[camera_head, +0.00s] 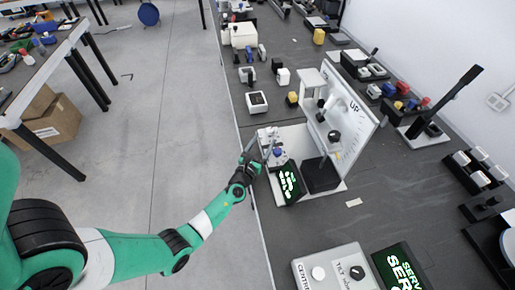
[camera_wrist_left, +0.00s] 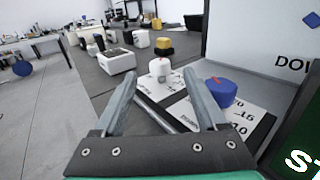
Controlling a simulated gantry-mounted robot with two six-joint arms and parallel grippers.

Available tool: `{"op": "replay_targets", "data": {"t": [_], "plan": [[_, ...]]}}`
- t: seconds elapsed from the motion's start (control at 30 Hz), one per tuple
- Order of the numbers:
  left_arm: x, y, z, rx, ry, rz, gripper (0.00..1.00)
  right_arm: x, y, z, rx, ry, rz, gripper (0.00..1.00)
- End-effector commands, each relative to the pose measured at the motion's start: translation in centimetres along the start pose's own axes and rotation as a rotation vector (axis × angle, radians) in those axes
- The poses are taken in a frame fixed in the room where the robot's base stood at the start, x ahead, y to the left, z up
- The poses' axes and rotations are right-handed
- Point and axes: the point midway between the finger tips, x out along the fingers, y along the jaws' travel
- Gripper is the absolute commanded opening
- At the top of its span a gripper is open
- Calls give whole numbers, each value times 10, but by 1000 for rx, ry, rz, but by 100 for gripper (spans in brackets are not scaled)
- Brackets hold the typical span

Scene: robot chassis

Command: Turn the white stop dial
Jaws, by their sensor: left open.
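The white stop dial (camera_wrist_left: 160,68) stands upright on a pale, marked plate in the left wrist view. A blue dial (camera_wrist_left: 222,92) is nearer and to its right; it also shows in the head view (camera_head: 278,152). My left gripper (camera_head: 262,145) is at the left edge of this panel. In the left wrist view its fingers (camera_wrist_left: 160,77) are spread, empty, with the white dial showing between their tips. I cannot tell whether either finger touches it. The right finger is close beside the blue dial. My right gripper is out of view.
A tall white board marked UP (camera_head: 357,115) and a green-lettered screen (camera_head: 289,184) stand right of the dials. A yellow-and-black knob (camera_wrist_left: 164,46) is beyond.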

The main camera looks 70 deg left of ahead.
Motion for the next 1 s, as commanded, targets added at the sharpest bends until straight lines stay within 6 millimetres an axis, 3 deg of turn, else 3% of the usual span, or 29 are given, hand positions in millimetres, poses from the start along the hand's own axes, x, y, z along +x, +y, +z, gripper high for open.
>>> {"op": "replay_targets", "data": {"t": [0.03,0.2,0.4,0.73,0.83,0.93,0.97,1.0], "plan": [[-14,0,3,1,4,-2,74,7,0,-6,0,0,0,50],[-49,0,1,1,3,-2,74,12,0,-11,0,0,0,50],[-66,0,0,1,0,0,74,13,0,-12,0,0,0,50],[-61,-5,7,-18,-5,-13,74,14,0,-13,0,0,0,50],[-46,-29,30,-92,-15,-73,74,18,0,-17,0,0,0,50],[-28,-65,67,-208,-32,-173,74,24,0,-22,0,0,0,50],[-23,-73,71,-235,-31,-202,74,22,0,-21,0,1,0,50],[-17,-63,52,-218,-6,-213,74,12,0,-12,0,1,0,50]]}}
